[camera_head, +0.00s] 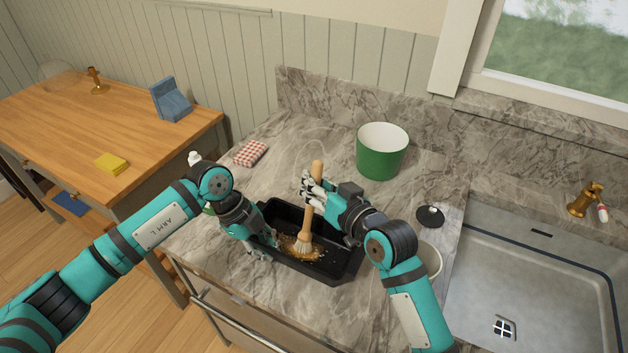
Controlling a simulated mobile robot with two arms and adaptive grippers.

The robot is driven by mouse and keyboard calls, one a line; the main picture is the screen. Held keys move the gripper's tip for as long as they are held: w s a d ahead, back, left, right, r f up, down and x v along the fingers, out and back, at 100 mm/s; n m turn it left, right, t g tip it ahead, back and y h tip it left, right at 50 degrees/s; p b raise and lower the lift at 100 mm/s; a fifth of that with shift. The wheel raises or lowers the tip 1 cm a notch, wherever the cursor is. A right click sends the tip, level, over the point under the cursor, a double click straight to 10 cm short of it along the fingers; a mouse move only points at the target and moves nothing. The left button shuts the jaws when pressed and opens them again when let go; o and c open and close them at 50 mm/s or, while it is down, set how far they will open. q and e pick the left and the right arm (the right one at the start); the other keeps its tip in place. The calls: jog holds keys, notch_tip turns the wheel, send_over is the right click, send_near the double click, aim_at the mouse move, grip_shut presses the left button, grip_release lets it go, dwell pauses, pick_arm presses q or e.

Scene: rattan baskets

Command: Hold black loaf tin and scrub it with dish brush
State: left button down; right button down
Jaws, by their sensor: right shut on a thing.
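The black loaf tin (345,268) lies open side up on the marble counter, with brownish residue on its floor. The dish brush (317,175) has a wooden handle and pale bristles; it stands nearly upright with its bristles down inside the tin, at the residue. My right gripper (314,191) is shut on the brush's handle, above the tin. My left gripper (262,250) is at the tin's left end, by the rim. Its fingers are partly hidden, so I cannot tell whether they grip the tin.
A green pot (382,155) stands behind the tin. A checkered cloth (250,153) lies at the back left. A dark round object (430,216) lies to the right, near the sink (520,285). A pale bowl (432,260) is partly behind my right arm. A wooden table (60,130) stands left.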

jog(key=shift+f, duration=0.45)
jog(key=shift+a, duration=0.1)
